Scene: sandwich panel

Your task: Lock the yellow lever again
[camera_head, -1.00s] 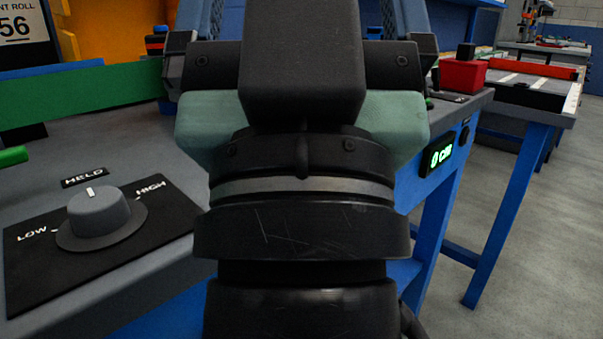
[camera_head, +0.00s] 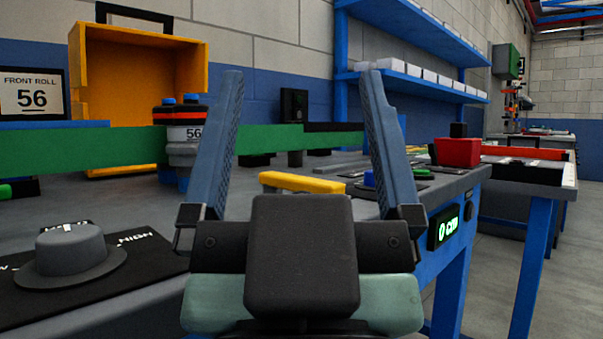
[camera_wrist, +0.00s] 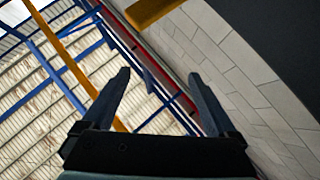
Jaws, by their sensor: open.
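The yellow lever (camera_head: 302,183) appears as a flat yellow bar on the bench, seen between my gripper's fingers and beyond them in the head view. Its far mechanism is partly hidden by the right finger. My gripper (camera_head: 302,78) is open and empty, with its two blue fingers pointing up. In the wrist view my gripper (camera_wrist: 155,80) is also open, facing the ceiling and wall. A yellow-orange piece (camera_wrist: 150,10) shows at the top there; I cannot tell what it is.
A green bar (camera_head: 90,150) crosses the bench behind the fingers. A dark knob (camera_head: 68,258) stands at left. A yellow case (camera_head: 135,75) and a banded canister (camera_head: 181,135) stand behind.

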